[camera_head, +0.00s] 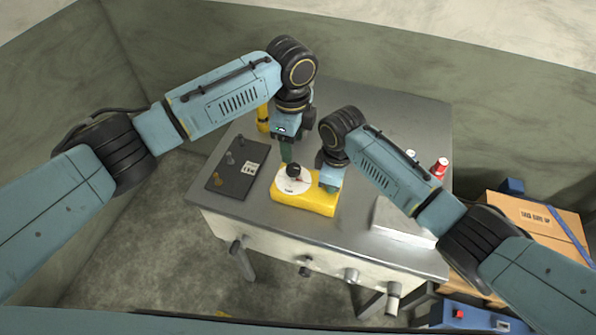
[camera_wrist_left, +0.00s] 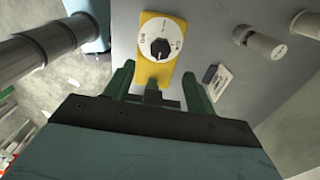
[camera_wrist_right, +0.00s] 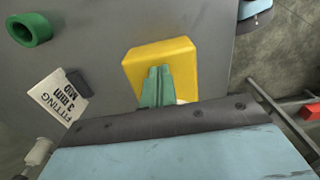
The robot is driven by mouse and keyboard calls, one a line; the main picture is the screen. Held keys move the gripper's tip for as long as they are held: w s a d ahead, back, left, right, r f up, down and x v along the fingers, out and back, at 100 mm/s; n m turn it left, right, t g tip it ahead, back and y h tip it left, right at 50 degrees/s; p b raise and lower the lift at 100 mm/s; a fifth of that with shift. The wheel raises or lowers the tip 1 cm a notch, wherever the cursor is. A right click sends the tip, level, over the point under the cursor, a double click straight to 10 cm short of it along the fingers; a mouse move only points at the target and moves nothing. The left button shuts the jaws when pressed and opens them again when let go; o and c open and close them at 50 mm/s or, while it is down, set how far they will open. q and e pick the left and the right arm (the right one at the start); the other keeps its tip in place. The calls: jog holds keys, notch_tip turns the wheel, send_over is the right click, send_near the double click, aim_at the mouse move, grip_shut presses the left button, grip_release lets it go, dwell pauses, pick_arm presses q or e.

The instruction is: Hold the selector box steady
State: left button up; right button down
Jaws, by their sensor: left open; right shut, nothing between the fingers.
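The yellow selector box (camera_head: 303,202) lies on the grey table, with a white dial and black knob (camera_head: 293,170) on top. In the left wrist view the box (camera_wrist_left: 151,73) shows its dial and knob ahead of my left fingers. My left gripper (camera_wrist_left: 158,90) is open and empty, above the dial end of the box. My right gripper (camera_wrist_right: 157,86) is shut with nothing between its fingers. Its fingertips overlap the yellow box (camera_wrist_right: 182,50) in the right wrist view; I cannot tell if they touch it. In the head view my right gripper (camera_head: 329,187) is at the box's right end.
A dark board (camera_head: 232,182) with small fittings and a label lies left of the box. A pale flat tray (camera_head: 400,225) and a red can (camera_head: 440,166) are on the right. A green ring (camera_wrist_right: 30,30) and a label card (camera_wrist_right: 55,100) show in the right wrist view.

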aim_at(293, 168)
pick_arm(q)
notch_tip(293, 168, down, 8)
jog(key=m, duration=0.7)
jog(key=shift+w+f+m, duration=0.1)
jog(key=shift+m, duration=0.2)
jog(key=c, duration=1)
